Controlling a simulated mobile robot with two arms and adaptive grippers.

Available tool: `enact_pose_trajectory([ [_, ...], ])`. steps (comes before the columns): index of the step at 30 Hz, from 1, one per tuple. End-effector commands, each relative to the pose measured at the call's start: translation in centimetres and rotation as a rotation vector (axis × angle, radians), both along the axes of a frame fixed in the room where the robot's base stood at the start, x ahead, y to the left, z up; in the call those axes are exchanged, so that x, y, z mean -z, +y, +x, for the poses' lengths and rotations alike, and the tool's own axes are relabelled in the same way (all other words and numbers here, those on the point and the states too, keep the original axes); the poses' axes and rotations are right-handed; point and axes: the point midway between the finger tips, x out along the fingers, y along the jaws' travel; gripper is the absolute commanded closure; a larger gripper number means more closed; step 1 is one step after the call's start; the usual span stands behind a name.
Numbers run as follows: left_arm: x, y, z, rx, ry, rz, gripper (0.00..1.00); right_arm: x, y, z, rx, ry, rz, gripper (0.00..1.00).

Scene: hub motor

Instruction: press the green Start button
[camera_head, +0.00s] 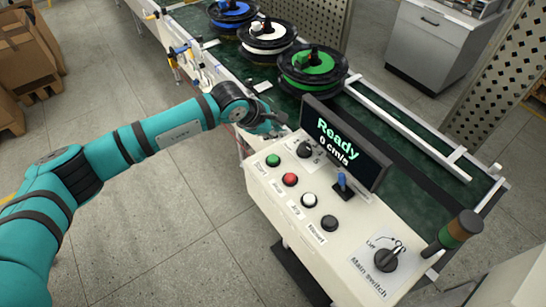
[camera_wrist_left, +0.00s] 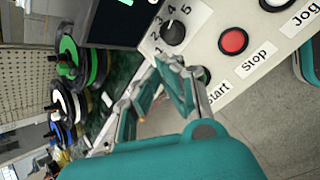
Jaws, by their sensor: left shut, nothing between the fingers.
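The green Start button (camera_head: 273,160) is at the far left of the button row on the white control panel (camera_head: 345,246). In the left wrist view, the green button (camera_wrist_left: 205,75) is partly hidden behind a finger, beside its Start label (camera_wrist_left: 218,92). My left gripper (camera_head: 278,121) is shut and empty, and appears just behind the button in the head view. Its fingertips (camera_wrist_left: 158,66) also show in the left wrist view, near the numbered knob (camera_wrist_left: 172,33). I see no contact with the button. My right gripper is not in view.
A red Stop button (camera_head: 290,179), white Jog button (camera_head: 309,199) and black Reset button (camera_head: 329,222) follow in the row. The display (camera_head: 345,143) reads Ready, 0 cm/s. A blue-topped switch (camera_head: 342,182) and the main switch (camera_head: 386,260) stand on the panel. Spools (camera_head: 312,68) lie on the conveyor behind.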

Motion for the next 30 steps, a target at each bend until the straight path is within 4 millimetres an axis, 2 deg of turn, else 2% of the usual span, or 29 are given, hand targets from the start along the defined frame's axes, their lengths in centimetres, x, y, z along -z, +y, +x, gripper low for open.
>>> enact_pose_trajectory([
  [11,0.1,0.1,0.1,-0.001,-0.001,0.006,1.00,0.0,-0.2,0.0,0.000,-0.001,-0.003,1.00],
  [16,0.7,0.1,0.0,-0.001,0.000,0.005,1.00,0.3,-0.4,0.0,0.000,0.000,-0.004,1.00],
  [23,3.2,0.1,0.0,-0.002,0.001,0.005,1.00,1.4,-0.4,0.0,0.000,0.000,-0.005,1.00],
  [30,6.7,0.1,0.0,-0.002,0.002,0.003,1.00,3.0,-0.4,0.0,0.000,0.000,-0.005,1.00],
])
